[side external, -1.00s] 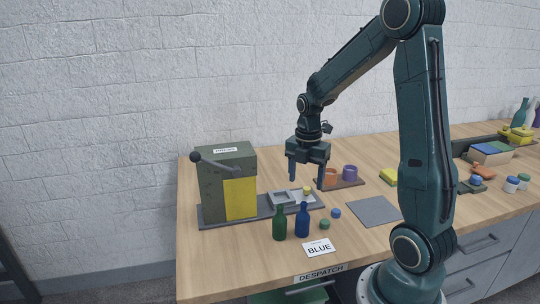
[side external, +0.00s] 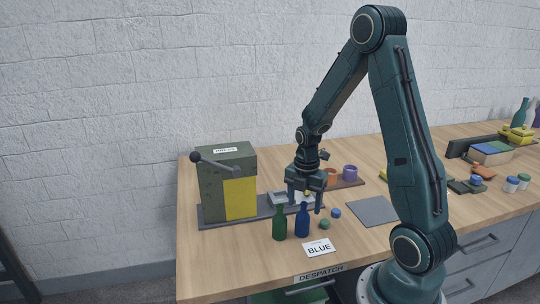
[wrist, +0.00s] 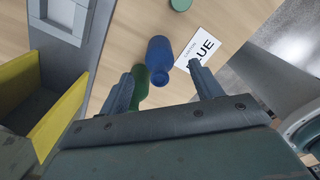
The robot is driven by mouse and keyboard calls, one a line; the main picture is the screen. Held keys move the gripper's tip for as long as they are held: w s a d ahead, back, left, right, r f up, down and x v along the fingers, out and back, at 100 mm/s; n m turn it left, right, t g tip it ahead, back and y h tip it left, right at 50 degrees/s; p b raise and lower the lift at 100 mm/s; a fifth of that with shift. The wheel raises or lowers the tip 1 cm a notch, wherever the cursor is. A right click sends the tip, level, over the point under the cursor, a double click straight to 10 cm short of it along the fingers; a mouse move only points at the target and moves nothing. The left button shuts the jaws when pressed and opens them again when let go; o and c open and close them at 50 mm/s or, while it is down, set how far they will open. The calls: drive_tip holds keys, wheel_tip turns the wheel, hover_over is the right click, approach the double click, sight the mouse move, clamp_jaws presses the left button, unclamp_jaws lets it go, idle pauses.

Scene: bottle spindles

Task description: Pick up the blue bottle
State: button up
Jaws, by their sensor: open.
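The blue bottle (side external: 302,222) stands upright on the wooden table, beside the green bottle (side external: 279,223) on its left. My gripper (side external: 305,207) is open and empty, pointing down just above and around the blue bottle's top in the side view; whether it touches cannot be told. In the wrist view the blue bottle (wrist: 159,58) lies ahead of the gap between my two fingers (wrist: 162,88). The green bottle (wrist: 139,88) is close beside it, partly hidden by the left finger.
A white card reading BLUE (side external: 319,248) lies in front of the bottles. A green cap (side external: 325,225) and a blue cap (side external: 336,213) lie to the right. A press with a lever (side external: 226,183) stands at left. A grey mat (side external: 373,211) is bare.

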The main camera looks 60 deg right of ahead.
sight(303, 210)
drive_tip(key=shift+a+f, duration=0.1)
drive_tip(key=shift+f, duration=2.45)
drive_tip(key=c, duration=1.2)
drive_tip(key=shift+r, duration=0.1)
wheel_tip(303, 210, up, 20)
drive_tip(key=shift+f, duration=0.1)
drive_tip(key=shift+w, duration=0.15)
